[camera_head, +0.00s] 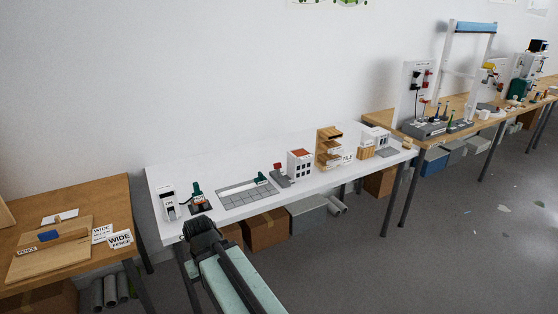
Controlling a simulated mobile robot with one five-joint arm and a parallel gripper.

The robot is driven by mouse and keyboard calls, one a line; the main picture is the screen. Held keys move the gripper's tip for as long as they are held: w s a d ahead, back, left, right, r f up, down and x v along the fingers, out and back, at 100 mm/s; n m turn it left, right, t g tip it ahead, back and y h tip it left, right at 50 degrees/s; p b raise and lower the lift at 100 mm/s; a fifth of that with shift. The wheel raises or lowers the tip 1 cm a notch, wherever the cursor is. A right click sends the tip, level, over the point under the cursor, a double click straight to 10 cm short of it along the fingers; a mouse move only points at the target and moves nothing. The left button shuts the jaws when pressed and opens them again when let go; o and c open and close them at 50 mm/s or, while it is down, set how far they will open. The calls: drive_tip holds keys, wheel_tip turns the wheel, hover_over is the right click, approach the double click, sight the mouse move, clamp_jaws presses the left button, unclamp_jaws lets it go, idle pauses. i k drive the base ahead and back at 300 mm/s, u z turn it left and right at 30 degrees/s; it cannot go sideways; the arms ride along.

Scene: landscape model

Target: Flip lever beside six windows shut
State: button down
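A white model building (300,166) with several dark windows and an orange-red roof stands on the white table, right of its middle. Just left of it is a small grey unit (282,178) with a red upright part, perhaps a lever; its position is too small to tell. A green part on a dark base (200,198), also lever-like, stands near the table's left end beside a white block model (169,201). My gripper (203,230) is dark and lies at the table's front left edge, apart from the windowed building. Its fingers are too unclear to tell open from shut.
The white table (340,184) also holds a grey tiled panel (246,193) with a green piece, a wooden tiered model (328,148) and a small white building (376,140). Wooden tables stand left (95,195) and right (460,105). Boxes (268,231) sit underneath. Grey floor is open at right.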

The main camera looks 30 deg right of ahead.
sight(277, 166)
drive_tip(key=z, duration=0.05)
drive_tip(key=i, duration=0.9)
